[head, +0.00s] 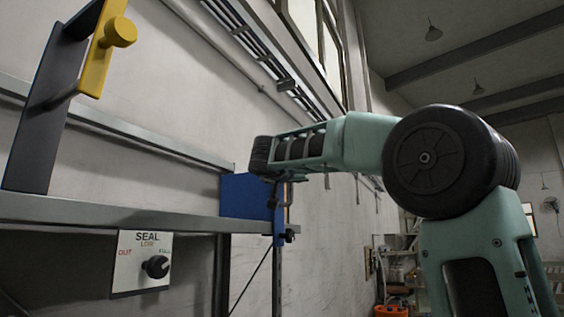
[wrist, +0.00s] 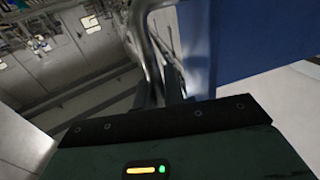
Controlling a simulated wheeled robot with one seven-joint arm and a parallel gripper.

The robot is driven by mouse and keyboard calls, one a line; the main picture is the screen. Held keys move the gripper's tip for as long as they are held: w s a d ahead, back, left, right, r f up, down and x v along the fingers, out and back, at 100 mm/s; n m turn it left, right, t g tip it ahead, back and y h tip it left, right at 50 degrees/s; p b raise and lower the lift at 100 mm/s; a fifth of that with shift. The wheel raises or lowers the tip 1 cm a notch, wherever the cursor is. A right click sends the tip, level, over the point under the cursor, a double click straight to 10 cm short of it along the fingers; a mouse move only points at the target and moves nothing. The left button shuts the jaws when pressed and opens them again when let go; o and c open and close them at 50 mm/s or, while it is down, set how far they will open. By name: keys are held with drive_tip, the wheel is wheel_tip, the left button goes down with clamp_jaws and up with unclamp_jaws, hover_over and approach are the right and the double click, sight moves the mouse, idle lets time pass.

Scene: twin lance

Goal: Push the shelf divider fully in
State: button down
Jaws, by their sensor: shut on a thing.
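A blue panel (head: 246,196) stands upright at the right end of the shelf, and it also fills the upper right of the wrist view (wrist: 262,38). My gripper (head: 284,190) is at the panel's right edge, pointing down. In the wrist view my gripper (wrist: 170,85) is shut on a grey metal handle (wrist: 146,42) beside the blue panel. My arm hides part of the panel's top. How far the panel sits into the shelf cannot be told. A dark upright plate (head: 42,115) with a yellow front strip and knob (head: 120,32) stands at the left of the shelf.
The grey shelf edge (head: 120,212) runs across the left half. Below it hangs a sign (head: 140,247) marked SEAL with a black knob. A rail runs along the wall behind. The space right of the shelf end is open around my arm.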

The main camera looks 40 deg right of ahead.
drive_tip(key=shift+w+d+r+p, duration=0.1)
drive_tip(key=shift+w+d+p, duration=0.1)
drive_tip(key=shift+d, duration=0.3)
drive_tip(key=shift+w+d+r+p, duration=0.1)
drive_tip(key=shift+d+p, duration=0.1)
drive_tip(key=shift+d, duration=0.3)
drive_tip(key=c, duration=1.8)
unclamp_jaws()
drive_tip(key=shift+w+d+f, duration=0.1)
drive_tip(key=shift+d+f, duration=0.05)
drive_tip(key=shift+d, duration=0.05)
drive_tip(key=shift+o, duration=0.2)
drive_tip(key=shift+a, duration=0.1)
drive_tip(key=b+v, duration=0.5)
drive_tip(key=v, duration=1.2)
drive_tip(key=shift+a, duration=0.15)
drive_tip(key=shift+s+f, duration=0.1)
drive_tip(key=shift+s, duration=0.15)
